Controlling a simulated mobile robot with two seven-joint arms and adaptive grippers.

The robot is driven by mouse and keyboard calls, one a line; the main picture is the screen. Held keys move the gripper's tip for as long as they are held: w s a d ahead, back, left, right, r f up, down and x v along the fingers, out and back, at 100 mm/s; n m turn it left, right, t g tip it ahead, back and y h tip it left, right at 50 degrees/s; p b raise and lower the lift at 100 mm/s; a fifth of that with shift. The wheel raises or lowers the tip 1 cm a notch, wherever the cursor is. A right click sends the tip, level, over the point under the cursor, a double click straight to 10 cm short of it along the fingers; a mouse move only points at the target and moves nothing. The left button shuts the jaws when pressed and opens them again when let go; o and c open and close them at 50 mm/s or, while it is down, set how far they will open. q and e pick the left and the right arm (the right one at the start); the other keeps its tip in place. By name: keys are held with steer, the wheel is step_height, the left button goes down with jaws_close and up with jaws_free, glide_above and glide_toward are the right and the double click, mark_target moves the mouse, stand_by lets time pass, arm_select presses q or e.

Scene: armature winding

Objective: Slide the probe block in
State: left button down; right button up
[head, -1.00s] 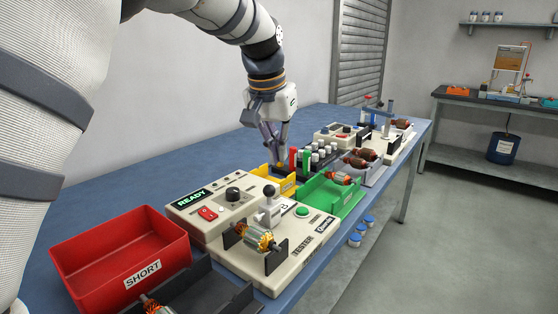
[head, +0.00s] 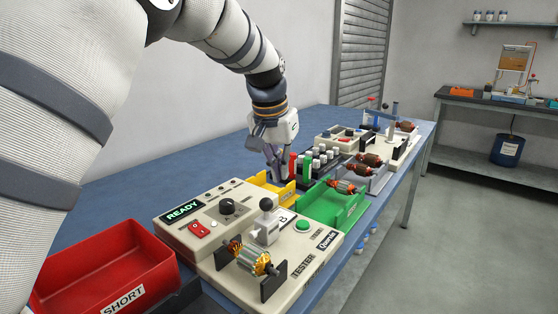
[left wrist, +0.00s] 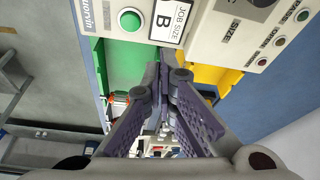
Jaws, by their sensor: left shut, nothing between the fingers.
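The probe block (head: 266,230) is a pale grey block with a dark ball knob on top. It stands on the cream tester (head: 205,240), whose display reads READY. An armature (head: 255,258) with copper windings rests across two black supports just in front of the block; whether they touch I cannot tell. My left gripper (head: 276,181) is shut and empty, pointing down by the yellow bin, beyond the block and apart from it. In the left wrist view its fingertips (left wrist: 165,72) meet close to the tester's job size B label (left wrist: 170,20). My right gripper is not in view.
A red SHORT bin (head: 110,270) stands at the near left. The yellow bin (head: 262,186) and the green bin (head: 325,207) sit beyond the tester, the green one holding an armature. A rack of red, green and white pieces (head: 318,160) stands behind.

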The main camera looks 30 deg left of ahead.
mark_target(267, 219)
arm_select(q)
steer(key=s+f, duration=0.1)
steer(key=f, duration=0.1)
steer(key=s+f+p, duration=0.1)
steer(key=shift+s+d+f, duration=0.15)
steer(key=shift+s+f, duration=0.05)
steer(key=shift+f, duration=0.15)
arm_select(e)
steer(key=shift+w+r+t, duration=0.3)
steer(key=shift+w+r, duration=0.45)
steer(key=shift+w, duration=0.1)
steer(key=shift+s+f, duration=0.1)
